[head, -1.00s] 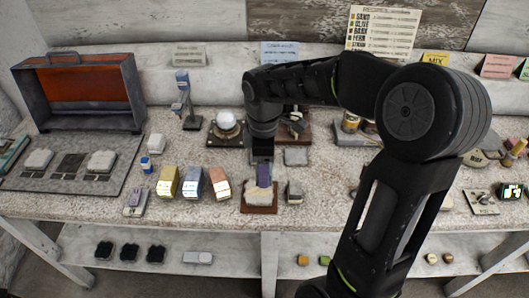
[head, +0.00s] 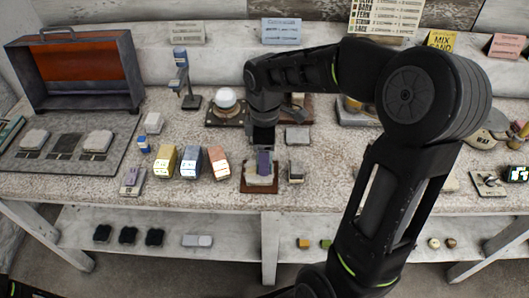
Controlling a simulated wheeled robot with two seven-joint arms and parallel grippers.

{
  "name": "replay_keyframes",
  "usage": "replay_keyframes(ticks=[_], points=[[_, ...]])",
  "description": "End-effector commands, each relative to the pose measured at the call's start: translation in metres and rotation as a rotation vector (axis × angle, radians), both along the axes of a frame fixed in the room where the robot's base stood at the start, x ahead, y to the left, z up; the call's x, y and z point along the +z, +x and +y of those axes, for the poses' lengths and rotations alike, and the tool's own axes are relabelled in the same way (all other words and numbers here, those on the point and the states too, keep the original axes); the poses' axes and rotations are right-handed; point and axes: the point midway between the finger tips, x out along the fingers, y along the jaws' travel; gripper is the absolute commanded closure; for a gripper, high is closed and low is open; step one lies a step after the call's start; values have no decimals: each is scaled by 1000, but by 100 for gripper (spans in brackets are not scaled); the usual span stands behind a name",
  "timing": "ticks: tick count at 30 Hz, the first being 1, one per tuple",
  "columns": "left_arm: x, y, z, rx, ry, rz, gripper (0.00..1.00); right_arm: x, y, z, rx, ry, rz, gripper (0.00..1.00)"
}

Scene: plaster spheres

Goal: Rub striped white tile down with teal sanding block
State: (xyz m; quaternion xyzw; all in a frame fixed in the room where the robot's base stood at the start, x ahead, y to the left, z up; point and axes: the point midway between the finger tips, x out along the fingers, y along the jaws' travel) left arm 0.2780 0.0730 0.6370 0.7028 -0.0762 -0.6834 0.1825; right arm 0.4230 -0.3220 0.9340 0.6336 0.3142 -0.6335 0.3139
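My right gripper (head: 264,147) points down over the middle of the bench. It appears shut on a small purple-blue block (head: 264,162); no clearly teal block shows. The block stands upright against a whitish tile (head: 262,181), hiding part of it. The tile lies on a brown board (head: 260,189) near the bench's front edge. Stripes on the tile are too small to make out. My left gripper is not in view.
Yellow (head: 165,161), blue (head: 191,162) and pink (head: 219,162) blocks stand left of the board. A small grey block (head: 296,172) sits close on its right. A lamp-like stand (head: 184,80) and a white dome (head: 226,98) stand behind. My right arm hides bench space on the right.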

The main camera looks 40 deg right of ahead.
Motion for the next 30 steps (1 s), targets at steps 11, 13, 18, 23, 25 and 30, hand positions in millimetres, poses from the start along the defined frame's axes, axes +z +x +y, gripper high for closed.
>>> replay_keyframes(ticks=[11,13,18,23,25,30], points=[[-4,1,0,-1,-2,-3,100,-6,0,0,0,0,0,82],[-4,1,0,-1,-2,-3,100,-6,0,0,0,0,0,82],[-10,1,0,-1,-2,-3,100,-14,0,0,1,1,1,82],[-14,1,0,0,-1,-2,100,-20,0,0,1,0,0,82],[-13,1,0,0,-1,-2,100,-19,0,0,1,0,0,82],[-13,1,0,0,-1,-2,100,-19,0,0,1,0,0,82]])
